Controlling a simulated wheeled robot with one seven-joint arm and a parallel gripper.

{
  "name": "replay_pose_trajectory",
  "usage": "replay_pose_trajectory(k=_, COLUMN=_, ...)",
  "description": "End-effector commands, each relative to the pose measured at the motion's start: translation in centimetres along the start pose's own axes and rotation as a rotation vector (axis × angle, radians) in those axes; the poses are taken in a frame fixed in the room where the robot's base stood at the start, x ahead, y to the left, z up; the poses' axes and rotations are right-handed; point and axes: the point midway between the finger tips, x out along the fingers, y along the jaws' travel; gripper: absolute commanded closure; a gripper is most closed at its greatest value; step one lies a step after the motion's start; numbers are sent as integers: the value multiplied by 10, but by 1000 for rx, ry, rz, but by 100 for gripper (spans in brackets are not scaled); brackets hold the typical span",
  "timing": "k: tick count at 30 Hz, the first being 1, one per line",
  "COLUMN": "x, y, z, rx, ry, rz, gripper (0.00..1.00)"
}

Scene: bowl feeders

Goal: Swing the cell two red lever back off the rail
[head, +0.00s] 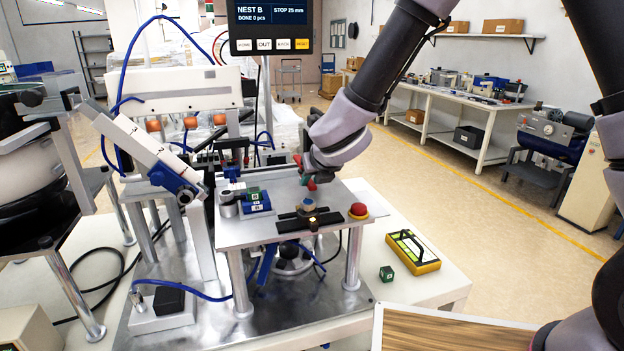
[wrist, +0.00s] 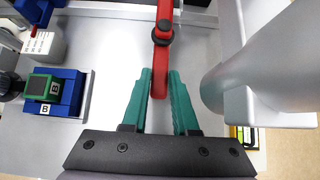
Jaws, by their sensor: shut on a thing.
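The red lever (wrist: 162,38) stands over the grey plate in the wrist view, with a dark pivot or collar partway along it. Its lower end lies between the two green fingers of my gripper (wrist: 161,78), which is shut on it. In the head view my gripper (head: 307,174) is over the back right of the plate, and a small red part of the lever (head: 312,186) shows beside it. I cannot tell from these views how the lever sits against the rail.
A blue nest (head: 257,205) marked B holds a green block (head: 253,193). A yellow device (head: 412,252) and a green cube (head: 386,273) lie on the table. A screen (head: 268,28) reads NEST B.

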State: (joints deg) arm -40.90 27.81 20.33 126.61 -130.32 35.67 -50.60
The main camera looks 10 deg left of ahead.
Motion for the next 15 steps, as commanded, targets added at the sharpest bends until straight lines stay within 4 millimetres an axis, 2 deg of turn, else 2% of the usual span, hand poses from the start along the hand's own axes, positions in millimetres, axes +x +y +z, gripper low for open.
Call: replay_pose_trajectory(k=15, x=0, y=7, z=-1, rx=50, ry=1, rz=-50, gripper=100)
